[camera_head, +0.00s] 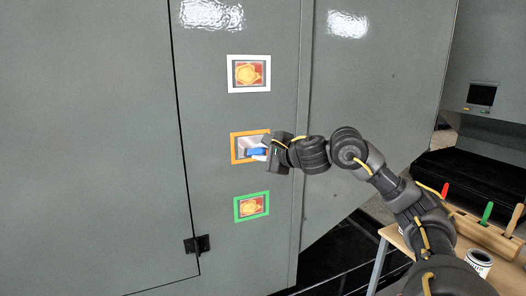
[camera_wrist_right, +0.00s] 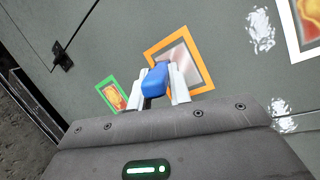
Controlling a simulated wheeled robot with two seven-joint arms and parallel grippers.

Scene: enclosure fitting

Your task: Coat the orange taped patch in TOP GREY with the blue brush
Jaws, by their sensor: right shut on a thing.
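The orange taped patch (camera_head: 234,149) is the middle of three on the grey cabinet front. Its inside looks mostly pale grey in the head view, and grey with a pinkish tint in the wrist view (camera_wrist_right: 203,76). My right gripper (camera_head: 268,150) is shut on the blue brush (camera_head: 257,153), right in front of this patch. In the right wrist view the brush's blue handle (camera_wrist_right: 155,82) sits between the two fingers and overlaps the patch's lower left corner. The bristles are hidden, so contact cannot be told. My left gripper is out of view.
A white-taped patch (camera_head: 249,58) is above and a green-taped one (camera_head: 238,209) below; both show a red and yellow emblem. At right, a wooden table (camera_head: 452,241) carries a paint can (camera_head: 479,262) and a rack (camera_head: 490,238) with red, green and wood-coloured handles.

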